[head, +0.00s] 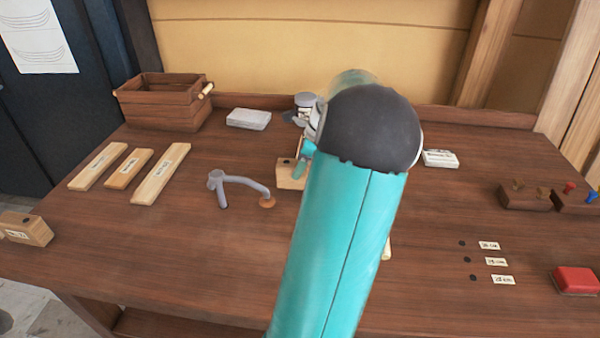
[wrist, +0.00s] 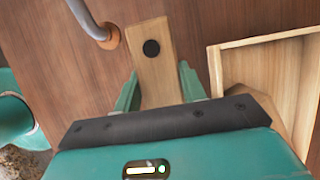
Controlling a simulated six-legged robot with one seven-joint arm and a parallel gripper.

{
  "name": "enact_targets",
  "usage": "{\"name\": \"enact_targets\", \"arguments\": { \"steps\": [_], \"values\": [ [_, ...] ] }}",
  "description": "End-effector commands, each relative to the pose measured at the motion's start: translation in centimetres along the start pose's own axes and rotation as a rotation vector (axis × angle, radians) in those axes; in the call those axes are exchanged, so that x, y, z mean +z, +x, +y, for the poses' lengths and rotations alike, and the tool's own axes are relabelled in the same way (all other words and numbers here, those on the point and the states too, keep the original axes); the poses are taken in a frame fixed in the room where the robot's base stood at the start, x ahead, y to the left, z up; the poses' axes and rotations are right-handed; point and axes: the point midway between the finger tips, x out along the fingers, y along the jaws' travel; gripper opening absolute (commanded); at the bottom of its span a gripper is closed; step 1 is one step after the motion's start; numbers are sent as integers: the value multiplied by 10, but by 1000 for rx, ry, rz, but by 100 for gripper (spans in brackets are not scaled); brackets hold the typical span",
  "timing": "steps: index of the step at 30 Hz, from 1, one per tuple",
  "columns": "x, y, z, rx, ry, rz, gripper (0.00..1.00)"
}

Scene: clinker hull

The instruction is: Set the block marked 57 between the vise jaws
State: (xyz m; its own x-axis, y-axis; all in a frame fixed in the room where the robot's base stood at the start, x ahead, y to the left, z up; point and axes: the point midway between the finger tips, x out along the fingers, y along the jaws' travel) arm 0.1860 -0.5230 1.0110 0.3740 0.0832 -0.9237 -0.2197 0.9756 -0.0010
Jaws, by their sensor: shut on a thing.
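My gripper (wrist: 160,85) is shut on a pale wooden block (wrist: 154,58) with a black round spot on top, one teal finger on each side. The block also shows in the head view (head: 291,174), just left of my arm. No number is readable on it, and I cannot tell whether it touches the bench. A similar block (head: 25,229) with a label and dark spot stands at the bench's left edge; its label is unreadable. No vise jaws are clearly visible; my arm hides the middle of the bench.
A grey bent metal holdfast (head: 238,186) stands left of the held block. A wooden tray (wrist: 262,42) lies right of it in the wrist view. A crate (head: 160,103) and labelled wood strips (head: 128,169) are at the left. A red block (head: 575,280) sits at the right edge.

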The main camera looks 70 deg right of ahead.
Motion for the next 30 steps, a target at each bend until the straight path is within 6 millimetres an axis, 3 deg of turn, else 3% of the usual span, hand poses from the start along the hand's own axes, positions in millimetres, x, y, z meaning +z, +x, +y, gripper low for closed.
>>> {"name": "enact_targets", "arguments": {
  "steps": [9,18,24,30],
  "values": [
    [17,-58,54,-3,0,4,4],
    [20,-83,112,-2,-1,2,4],
    [21,-92,132,0,-1,1,4],
    [21,-94,136,0,0,0,4]
  ]
}}
